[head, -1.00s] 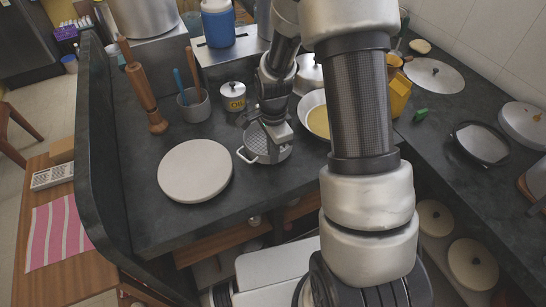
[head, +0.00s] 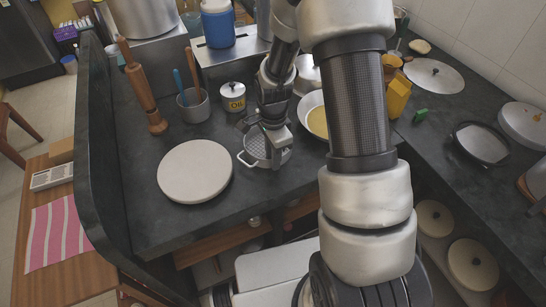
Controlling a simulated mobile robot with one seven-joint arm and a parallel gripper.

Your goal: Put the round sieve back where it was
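A round, light grey vessel with a patterned, mesh-like inside (head: 254,148), which looks like the round sieve, is on the dark counter (head: 215,222) in the middle of the head view. A pale loop handle shows at its left. My gripper (head: 279,160) is at its right side, pointing down, and covers its right part. The fingers are small and partly hidden, so I cannot tell whether they are open or shut on the rim. A small dark item (head: 246,121) lies just behind the vessel, partly hidden by my gripper.
A pale round board (head: 194,171) lies to the left. Behind are an OIL pot (head: 232,97), a utensil holder (head: 194,106) and a wooden pestle-like tool (head: 142,88). A bowl with yellowish contents (head: 316,118) stands close to the right of my gripper. The front counter edge is near.

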